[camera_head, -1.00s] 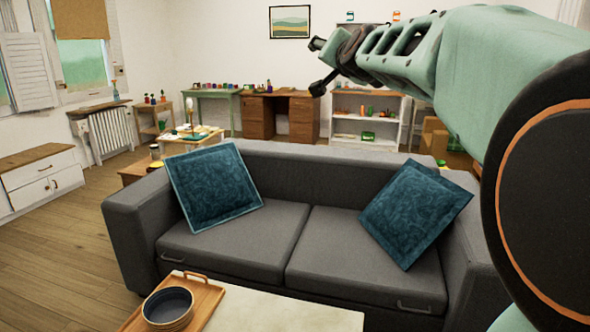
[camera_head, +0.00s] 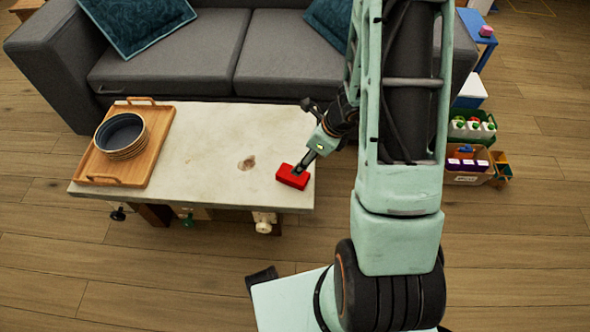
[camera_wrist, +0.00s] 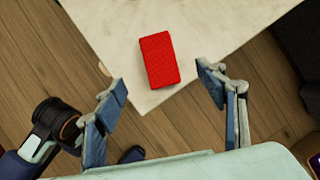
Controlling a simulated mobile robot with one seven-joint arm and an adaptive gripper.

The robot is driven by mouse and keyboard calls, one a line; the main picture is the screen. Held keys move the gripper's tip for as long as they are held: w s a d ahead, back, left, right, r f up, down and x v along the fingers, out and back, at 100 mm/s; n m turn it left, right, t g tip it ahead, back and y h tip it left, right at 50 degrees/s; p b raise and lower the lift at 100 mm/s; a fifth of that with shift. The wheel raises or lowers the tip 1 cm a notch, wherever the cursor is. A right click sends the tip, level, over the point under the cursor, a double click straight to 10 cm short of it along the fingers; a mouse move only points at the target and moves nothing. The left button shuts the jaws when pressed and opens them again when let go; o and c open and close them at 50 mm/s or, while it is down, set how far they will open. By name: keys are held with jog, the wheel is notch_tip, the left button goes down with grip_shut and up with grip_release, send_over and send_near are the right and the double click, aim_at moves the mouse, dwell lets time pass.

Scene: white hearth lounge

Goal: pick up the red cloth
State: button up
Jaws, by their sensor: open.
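The red cloth (camera_head: 292,176) is a small folded block on the right front part of the pale-topped coffee table (camera_head: 210,150). In the wrist view the red cloth (camera_wrist: 159,60) lies flat near a corner of the table (camera_wrist: 115,20), in line with the gap between my fingers and beyond their tips. My gripper (camera_wrist: 160,82) is open and empty, with its fingers spread wider than the cloth. In the head view my gripper (camera_head: 312,155) is just above and beside the cloth, and partly overlaps it. I cannot tell the exact height between them.
A wooden tray (camera_head: 105,172) with stacked dark bowls (camera_head: 122,133) stands on the table's left end. A grey sofa (camera_head: 225,50) with blue cushions is behind the table. Boxes of bottles (camera_head: 470,128) stand on the floor at right. The table's middle is clear.

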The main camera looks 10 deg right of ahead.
jog(key=b, duration=0.3)
send_over(293, 176)
jog(key=d, duration=0.2)
notch_tip(293, 176, down, 5)
jog(key=shift+s+a+f, duration=0.15)
jog(key=x, duration=0.1)
jog(key=b+x, duration=0.2)
jog(key=x, duration=0.1)
jog(key=shift+s+d+f, duration=0.2)
jog(key=shift+s+d, duration=0.05)
jog(key=shift+s, duration=0.05)
jog(key=shift+w+a+f, duration=0.15)
jog(key=shift+w+f, duration=0.05)
jog(key=shift+f, duration=0.2)
jog(key=shift+f+b, duration=0.25)
jog(key=shift+b, duration=0.3)
jog(key=c, duration=1.3)
jog(key=shift+c, duration=0.3)
jog(key=shift+r, duration=0.1)
